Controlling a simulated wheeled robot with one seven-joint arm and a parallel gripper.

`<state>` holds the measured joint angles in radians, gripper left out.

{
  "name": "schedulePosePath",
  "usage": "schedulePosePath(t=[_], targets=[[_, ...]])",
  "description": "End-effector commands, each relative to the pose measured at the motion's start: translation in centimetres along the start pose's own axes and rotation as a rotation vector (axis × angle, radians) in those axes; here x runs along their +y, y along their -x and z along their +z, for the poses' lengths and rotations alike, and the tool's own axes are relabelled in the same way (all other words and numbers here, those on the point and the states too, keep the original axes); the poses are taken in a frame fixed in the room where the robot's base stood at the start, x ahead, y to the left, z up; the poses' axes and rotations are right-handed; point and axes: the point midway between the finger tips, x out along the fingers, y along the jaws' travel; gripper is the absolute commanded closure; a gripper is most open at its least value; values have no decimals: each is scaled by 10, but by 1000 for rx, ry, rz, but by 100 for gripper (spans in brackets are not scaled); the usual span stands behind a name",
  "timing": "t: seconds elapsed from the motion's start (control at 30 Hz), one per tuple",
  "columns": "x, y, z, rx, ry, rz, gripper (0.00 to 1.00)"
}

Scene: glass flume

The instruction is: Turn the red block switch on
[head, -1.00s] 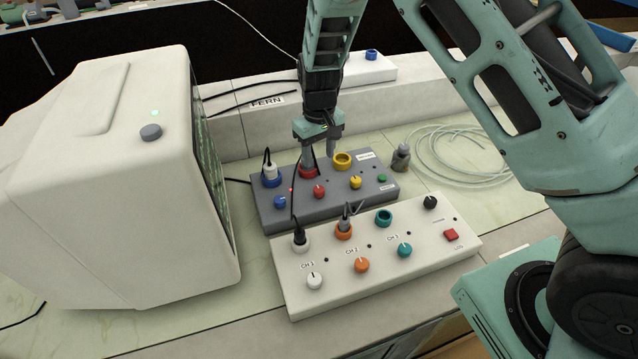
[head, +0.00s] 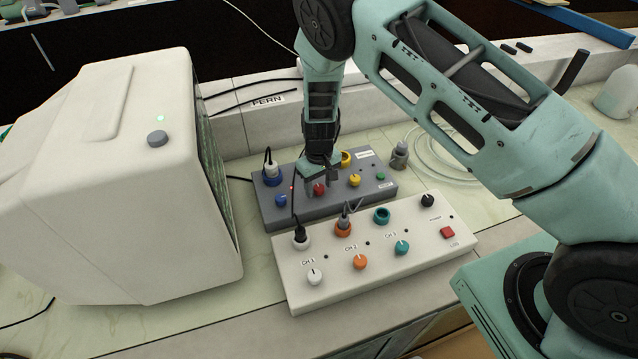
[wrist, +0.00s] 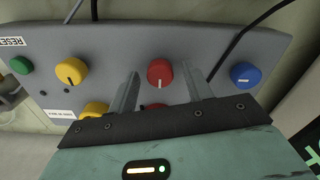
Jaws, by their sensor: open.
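My gripper (head: 321,196) is at the grey control box (head: 275,217), to the left of and behind that switch. In the wrist view my gripper (wrist: 161,82) is open, with one finger on each side of a round red knob (wrist: 160,72). The knob also shows in the head view (head: 319,190). I cannot tell whether the fingers touch it.
Blue (wrist: 245,76) and yellow (wrist: 71,72) knobs flank the red knob. A black cable rises from a plug (head: 301,234) on the white box. A cream monitor (head: 100,190) stands at the left. A grey metal piece (head: 399,155) stands behind the boxes at right.

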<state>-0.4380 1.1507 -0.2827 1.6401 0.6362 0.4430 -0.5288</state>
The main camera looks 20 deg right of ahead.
Motion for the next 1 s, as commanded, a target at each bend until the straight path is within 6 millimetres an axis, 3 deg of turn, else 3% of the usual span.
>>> schedulePosePath(t=[0.03, 0.2, 0.63, 1.0], targets=[[0, 0, 0, 0, 0, 0, 53], [0, 0, 0, 0, 0, 0, 95], [0, -1, 0, -1, -71, 0, 95], [0, -2, 1, -2, -364, 0, 95]])
